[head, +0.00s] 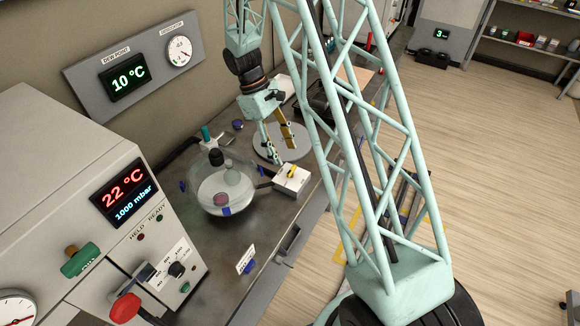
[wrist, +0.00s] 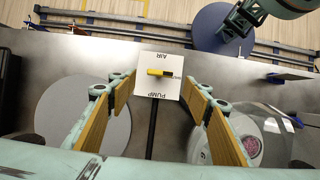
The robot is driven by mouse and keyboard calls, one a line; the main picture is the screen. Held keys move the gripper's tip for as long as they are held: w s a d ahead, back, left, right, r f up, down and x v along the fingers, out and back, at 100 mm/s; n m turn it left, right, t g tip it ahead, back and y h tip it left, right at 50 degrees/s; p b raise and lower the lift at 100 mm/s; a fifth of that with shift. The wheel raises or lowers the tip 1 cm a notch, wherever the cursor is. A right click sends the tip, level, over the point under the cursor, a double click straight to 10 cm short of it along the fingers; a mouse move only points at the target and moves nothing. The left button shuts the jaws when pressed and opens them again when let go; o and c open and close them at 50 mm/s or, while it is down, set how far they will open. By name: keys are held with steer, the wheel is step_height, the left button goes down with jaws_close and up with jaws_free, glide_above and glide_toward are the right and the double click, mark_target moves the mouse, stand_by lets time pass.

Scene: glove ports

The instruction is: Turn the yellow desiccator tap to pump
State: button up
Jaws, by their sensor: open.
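The yellow tap handle (wrist: 156,72) sits on a white square block (wrist: 143,86) marked AIR at one edge and PUMP at the opposite edge. The handle lies crosswise between the two words, with a dark part at its right. In the head view the white block (head: 291,183) stands at the bench's front edge, beside the round glass desiccator (head: 222,190), which also shows in the wrist view (wrist: 273,120). My gripper (wrist: 158,84) is open and empty, its fingertips on either side of the block in the wrist view. In the head view my gripper (head: 283,155) is just behind the block.
A grey round plate (head: 296,154) lies on the bench behind the block. A grey cabinet (head: 60,170) with knobs and a display reading 22 °C and 1000 mbar stands at left. A wall panel (head: 90,92) carries a dew point display and a desiccator gauge.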

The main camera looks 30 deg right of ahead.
mark_target(291, 169)
steer(key=shift+x, duration=3.7)
steer(key=shift+c, duration=0.2)
steer(key=c, duration=0.8)
